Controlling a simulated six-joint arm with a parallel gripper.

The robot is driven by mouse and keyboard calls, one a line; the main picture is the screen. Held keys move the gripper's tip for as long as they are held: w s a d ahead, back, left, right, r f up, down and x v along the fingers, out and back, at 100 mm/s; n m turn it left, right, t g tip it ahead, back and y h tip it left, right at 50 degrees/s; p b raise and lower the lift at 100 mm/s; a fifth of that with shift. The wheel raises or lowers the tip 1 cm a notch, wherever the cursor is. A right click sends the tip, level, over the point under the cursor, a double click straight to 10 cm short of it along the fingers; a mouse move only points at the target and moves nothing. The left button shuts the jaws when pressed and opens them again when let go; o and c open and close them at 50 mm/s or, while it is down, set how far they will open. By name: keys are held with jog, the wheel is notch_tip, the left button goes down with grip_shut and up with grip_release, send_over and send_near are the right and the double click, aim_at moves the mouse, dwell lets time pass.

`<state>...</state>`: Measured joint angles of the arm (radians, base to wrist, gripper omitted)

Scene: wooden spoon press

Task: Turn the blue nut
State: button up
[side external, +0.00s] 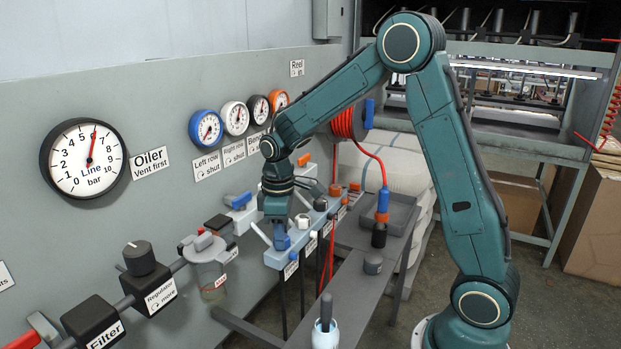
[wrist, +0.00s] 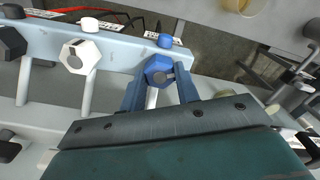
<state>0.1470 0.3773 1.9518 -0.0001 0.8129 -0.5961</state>
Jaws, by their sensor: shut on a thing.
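The blue nut (wrist: 158,71) is a hexagonal piece on a pale stem at the light blue manifold block. It sits between the two blue fingers of my gripper (wrist: 160,88) in the wrist view. The fingers are shut on its sides. In the side external view my gripper (side external: 278,226) points down at the near end of the manifold (side external: 276,258). The blue nut shows just below it there (side external: 282,242), partly covered by the fingers.
A white nut (wrist: 81,53) and a black nut (wrist: 12,42) stand in the same row. A clear oiler bowl (side external: 210,270) hangs close by on the left. A grey bench (side external: 350,295) with a small tray (side external: 388,214) lies to the right. Gauges line the panel behind.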

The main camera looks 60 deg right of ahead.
dwell(0.4)
jog(key=o, duration=0.7)
jog(key=shift+r, duration=0.15)
notch_tip(320, 180, up, 14)
jog(key=shift+f, duration=0.2)
dwell(0.4)
jog(key=s+a+m+t, duration=0.2)
jog(key=s+a, duration=0.1)
jog(key=s, duration=0.8)
jog(key=s+a+m+t, duration=0.3)
jog(key=s, duration=0.8)
jog(key=shift+s+r+t, duration=0.3)
jog(key=shift+s+r, duration=0.05)
jog(key=shift+r, duration=0.1)
